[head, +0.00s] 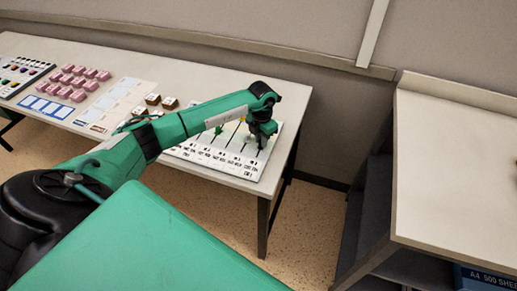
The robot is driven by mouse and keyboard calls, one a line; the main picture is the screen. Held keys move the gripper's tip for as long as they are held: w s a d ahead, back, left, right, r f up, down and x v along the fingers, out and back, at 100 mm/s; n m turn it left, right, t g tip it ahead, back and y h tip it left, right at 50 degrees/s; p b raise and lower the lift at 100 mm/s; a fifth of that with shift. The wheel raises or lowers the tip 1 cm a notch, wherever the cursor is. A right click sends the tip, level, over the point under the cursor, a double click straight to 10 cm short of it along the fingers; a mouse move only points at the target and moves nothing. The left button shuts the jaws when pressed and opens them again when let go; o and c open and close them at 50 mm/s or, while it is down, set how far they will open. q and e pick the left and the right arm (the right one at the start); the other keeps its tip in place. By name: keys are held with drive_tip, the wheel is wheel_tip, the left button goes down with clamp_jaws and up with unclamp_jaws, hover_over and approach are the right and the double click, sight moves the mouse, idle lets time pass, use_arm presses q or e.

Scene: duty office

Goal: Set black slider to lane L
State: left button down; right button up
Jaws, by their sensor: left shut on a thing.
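A white slider board (275,142) with several dark lane slots and a row of printed labels lies at the right end of the long table. My left gripper (262,143) is down over the board's right side, at the rightmost lane I can see. It is shut on a small dark thing that looks like the black slider; the fingers mostly hide it. A green slider (218,130) and a yellow slider (241,120) show further left on the board. The letters on the lane labels are too small to read surely. My right gripper is out of view.
Several pink blocks (78,82), blue-and-white cards (45,108), a sheet (110,104) and brown-topped blocks (160,100) lie on the table (215,78) to the left. A second table (455,165) stands right, across a floor gap. A wall panel rises behind.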

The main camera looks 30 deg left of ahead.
use_arm(q)
drive_tip(key=shift+w+a+f, duration=0.1)
drive_tip(key=shift+w+f, duration=0.05)
drive_tip(key=shift+w, duration=0.35)
drive_tip(key=shift+w+r, duration=0.15)
drive_tip(key=shift+r, duration=0.05)
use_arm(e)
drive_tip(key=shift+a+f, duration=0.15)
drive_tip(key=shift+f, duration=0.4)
use_arm(q)
drive_tip(key=shift+a, duration=0.1)
drive_tip(key=c, duration=1.3)
unclamp_jaws()
drive_tip(key=shift+r, duration=0.1)
